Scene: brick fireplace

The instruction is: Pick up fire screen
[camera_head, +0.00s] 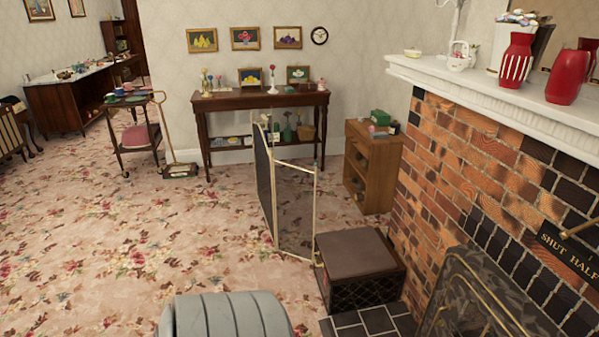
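A folding fire screen (264,181) with dark panels and a thin pale frame stands upright on the carpet, left of the fireplace. Its panels stand at an angle to each other, and the right one looks see-through. Its lower right edge is close to a box stool; I cannot tell if they touch. An arched, patterned metal guard (463,295) with brass-coloured trim stands at the fireplace opening, partly cut off at the bottom. Neither of my grippers is in view.
A brown-topped box stool (353,254) stands by the tiled hearth (377,320). A wooden cabinet (381,170) and a side table (228,104) stand behind the screen. The flowered carpet (110,245) at left is clear.

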